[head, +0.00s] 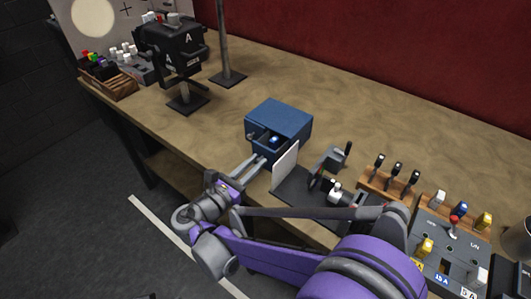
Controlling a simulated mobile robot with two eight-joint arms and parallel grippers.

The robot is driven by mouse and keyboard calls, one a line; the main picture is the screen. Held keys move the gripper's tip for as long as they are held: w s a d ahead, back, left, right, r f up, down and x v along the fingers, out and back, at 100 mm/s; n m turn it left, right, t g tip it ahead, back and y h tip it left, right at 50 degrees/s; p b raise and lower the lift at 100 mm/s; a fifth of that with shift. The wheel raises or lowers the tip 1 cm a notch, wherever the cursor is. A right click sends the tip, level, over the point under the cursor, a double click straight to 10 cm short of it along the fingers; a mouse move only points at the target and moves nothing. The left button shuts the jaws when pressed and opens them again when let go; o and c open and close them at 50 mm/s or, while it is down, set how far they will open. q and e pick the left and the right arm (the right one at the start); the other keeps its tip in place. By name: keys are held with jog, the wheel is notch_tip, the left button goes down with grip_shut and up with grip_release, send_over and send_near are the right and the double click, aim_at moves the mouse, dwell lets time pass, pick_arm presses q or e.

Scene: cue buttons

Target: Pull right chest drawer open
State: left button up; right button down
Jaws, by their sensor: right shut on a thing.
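A small blue chest (283,115) stands on the wooden bench in the middle of the head view. Its front faces down-left, with a small knob at the left side of the front. The right drawer (262,141) stands partly out, and a small blue and white object (274,139) shows inside. My right gripper (262,159) reaches in from below, with its fingers at the front of this drawer. It is shut on the drawer's handle, which the fingers mostly hide. My left gripper is not in view.
A pale upright panel (286,166) stands close to the right of my gripper. Right of it are a dark mat with a lever device (332,159), a row of black switches (397,173) and a control box (440,232). A black lamp (172,43) stands at the back left.

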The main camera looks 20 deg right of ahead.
jog(key=v, duration=0.2)
jog(key=shift+s+a, duration=0.3)
jog(key=c, duration=0.8)
grip_release()
